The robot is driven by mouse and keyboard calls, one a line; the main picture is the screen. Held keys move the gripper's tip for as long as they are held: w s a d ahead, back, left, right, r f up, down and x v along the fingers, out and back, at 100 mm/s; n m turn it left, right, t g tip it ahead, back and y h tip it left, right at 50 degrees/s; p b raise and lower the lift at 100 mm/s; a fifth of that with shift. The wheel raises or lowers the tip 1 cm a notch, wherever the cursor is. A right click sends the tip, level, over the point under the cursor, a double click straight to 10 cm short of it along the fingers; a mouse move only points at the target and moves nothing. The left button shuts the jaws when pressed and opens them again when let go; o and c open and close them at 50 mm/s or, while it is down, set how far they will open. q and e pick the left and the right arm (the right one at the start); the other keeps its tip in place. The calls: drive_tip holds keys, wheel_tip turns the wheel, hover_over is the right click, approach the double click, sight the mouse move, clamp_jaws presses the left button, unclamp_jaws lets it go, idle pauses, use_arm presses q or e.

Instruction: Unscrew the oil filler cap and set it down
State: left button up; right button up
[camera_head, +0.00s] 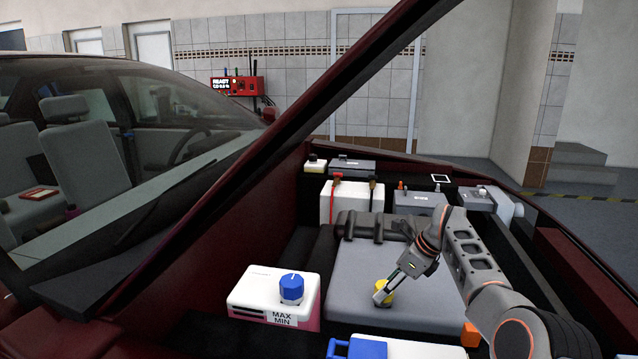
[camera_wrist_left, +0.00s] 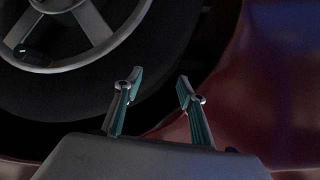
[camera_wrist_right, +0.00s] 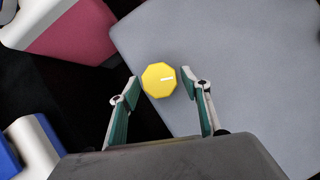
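In the head view the cap (camera_head: 387,286) is partly hidden by a finger. My right gripper (camera_wrist_right: 161,87) is open, with one fingertip on each side of the cap. The left fingertip is very close to it and a small gap shows at the right one; I cannot tell if either touches. My left gripper (camera_wrist_left: 156,82) is open and empty, near a car wheel (camera_wrist_left: 90,60) and red bodywork. It is not visible in the head view.
A white reservoir (camera_head: 262,292) with a blue cap (camera_head: 291,288) stands left of the engine cover. A white battery (camera_head: 351,202) with red and black leads is behind. The raised hood edge (camera_head: 330,85) crosses the view. The engine cover's left part is bare.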

clamp_jaws()
drive_tip(key=shift+o, duration=2.1)
unclamp_jaws()
